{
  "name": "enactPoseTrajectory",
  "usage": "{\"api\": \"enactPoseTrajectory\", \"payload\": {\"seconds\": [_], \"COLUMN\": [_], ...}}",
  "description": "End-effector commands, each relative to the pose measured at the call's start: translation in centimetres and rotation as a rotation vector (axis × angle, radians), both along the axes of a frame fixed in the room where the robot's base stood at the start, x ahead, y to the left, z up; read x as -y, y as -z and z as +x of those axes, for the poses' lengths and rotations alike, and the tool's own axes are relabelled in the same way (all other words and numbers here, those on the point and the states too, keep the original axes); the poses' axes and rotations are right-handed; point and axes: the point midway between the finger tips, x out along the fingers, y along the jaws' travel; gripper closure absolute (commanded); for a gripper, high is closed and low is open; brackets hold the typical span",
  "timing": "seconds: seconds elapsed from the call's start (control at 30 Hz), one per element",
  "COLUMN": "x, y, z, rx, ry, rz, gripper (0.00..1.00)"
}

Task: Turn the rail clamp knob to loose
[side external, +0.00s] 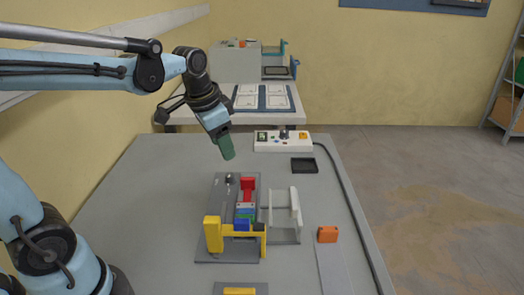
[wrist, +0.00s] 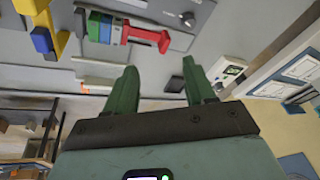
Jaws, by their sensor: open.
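A small black knob (side external: 229,178) stands on the far left part of a dark grey fixture plate (side external: 222,200). It also shows near the top of the wrist view (wrist: 188,18), beside a red part. I take it for the rail clamp knob, and its setting is too small to read. My gripper (side external: 227,155), with green fingers, hangs in the air above and behind the knob, apart from it. In the wrist view its two fingers (wrist: 160,78) are spread with nothing between them.
A white control box (side external: 283,141) and a black tray (side external: 304,165) lie behind. The table's left side is clear.

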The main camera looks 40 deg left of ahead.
Motion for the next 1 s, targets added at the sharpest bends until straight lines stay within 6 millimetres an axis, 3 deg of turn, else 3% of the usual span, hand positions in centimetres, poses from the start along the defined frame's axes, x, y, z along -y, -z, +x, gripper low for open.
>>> {"api": "enactPoseTrajectory", "payload": {"seconds": [0.6,1.0], "x": [3.5,4.8], "y": [1.2,2.6], "z": [-4.8,-6.8], "rx": [0.207,0.307], "ry": [-0.146,-0.215], "rz": [-0.082,-0.148], "gripper": [0.46,0.46]}}
